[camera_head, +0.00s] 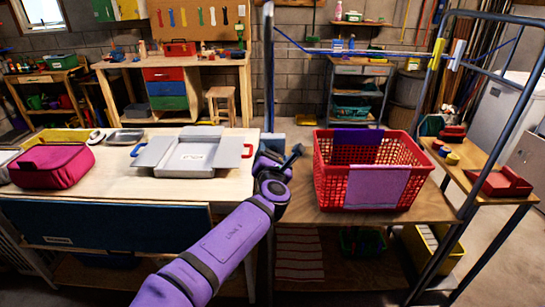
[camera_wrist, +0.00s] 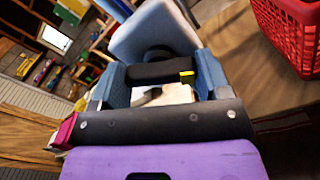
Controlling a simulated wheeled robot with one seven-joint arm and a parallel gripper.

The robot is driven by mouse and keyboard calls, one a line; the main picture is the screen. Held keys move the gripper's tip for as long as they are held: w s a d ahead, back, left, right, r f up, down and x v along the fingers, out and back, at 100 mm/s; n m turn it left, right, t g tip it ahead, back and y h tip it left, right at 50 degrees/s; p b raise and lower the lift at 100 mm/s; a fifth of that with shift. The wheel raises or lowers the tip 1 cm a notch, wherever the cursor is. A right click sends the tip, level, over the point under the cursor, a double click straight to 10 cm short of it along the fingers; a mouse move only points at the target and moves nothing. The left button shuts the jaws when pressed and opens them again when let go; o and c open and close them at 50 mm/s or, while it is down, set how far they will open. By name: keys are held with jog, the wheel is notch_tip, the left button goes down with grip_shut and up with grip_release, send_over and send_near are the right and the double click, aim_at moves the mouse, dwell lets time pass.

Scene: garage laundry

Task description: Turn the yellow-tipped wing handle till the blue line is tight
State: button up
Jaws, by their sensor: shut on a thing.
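The wing handle (camera_wrist: 160,72) shows in the wrist view as a dark bar with a yellow tip (camera_wrist: 187,77) at its right end. My gripper (camera_wrist: 162,82) has its blue fingers on either side of the bar and is shut on it. A grey-blue block (camera_wrist: 155,32) lies just beyond. In the head view my gripper (camera_head: 281,158) is by the foot of the blue post (camera_head: 269,75), and my arm and gripper hide the handle. The blue line (camera_head: 375,52) runs from the post across to the right-hand frame and sags in the middle.
A red basket (camera_head: 367,196) with purple cloth stands close right of my gripper. On the left, the pale table holds a grey open box (camera_head: 190,155) and a magenta bag (camera_head: 52,165). The blue metal frame (camera_head: 500,120) rises at the right.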

jog(key=shift+m, duration=0.4)
jog(key=m, duration=0.2)
jog(key=shift+m, duration=0.4)
jog(key=m, duration=0.4)
jog(key=shift+m, duration=0.3)
jog(key=m, duration=0.3)
jog(key=shift+m, duration=0.3)
jog(key=m, duration=0.4)
jog(key=shift+m, duration=0.3)
jog(key=m, duration=0.3)
jog(key=shift+m, duration=0.3)
jog(key=m, duration=0.3)
jog(key=shift+m, duration=0.4)
jog(key=m, duration=0.6)
